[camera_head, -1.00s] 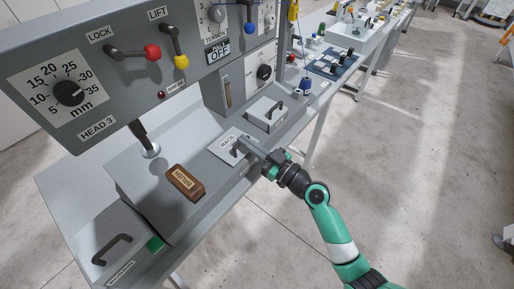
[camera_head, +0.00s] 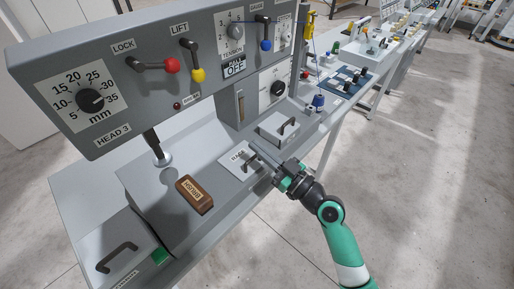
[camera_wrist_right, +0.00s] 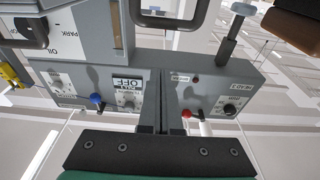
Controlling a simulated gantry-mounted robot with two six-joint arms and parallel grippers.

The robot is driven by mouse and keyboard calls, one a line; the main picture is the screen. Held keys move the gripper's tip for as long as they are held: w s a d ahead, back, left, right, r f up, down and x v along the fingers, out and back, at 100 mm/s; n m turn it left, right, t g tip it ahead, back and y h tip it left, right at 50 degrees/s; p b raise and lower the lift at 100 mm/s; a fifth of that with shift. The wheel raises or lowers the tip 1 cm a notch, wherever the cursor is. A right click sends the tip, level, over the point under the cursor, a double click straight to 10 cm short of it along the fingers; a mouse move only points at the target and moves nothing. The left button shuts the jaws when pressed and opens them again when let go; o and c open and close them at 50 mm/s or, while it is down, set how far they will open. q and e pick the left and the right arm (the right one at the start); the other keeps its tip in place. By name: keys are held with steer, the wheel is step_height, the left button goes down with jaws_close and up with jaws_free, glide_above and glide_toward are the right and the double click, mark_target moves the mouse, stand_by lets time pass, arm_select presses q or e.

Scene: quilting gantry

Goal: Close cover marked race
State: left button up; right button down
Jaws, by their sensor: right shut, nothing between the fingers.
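The cover marked RACE (camera_head: 238,157) is a light grey plate with a dark bar handle on the machine bed. It looks about flat; I cannot tell whether a gap remains at its edges. My right gripper (camera_head: 260,152) is shut and empty, its fingers over the plate's right side beside the handle. In the right wrist view, the shut fingers (camera_wrist_right: 161,112) point up the picture, with the dark handle (camera_wrist_right: 166,24) beyond their tips. I cannot tell whether they touch the cover. My left gripper is not in view.
A brown BRUSH block (camera_head: 194,194) lies left of the cover. A grey box with a handle (camera_head: 280,127) stands to its right. The control panel (camera_head: 120,75) with levers and dials overhangs the bed. Another handled cover (camera_head: 117,258) is at the lower left.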

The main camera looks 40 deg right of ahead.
steer(key=v, duration=0.9)
steer(key=shift+f, duration=0.2)
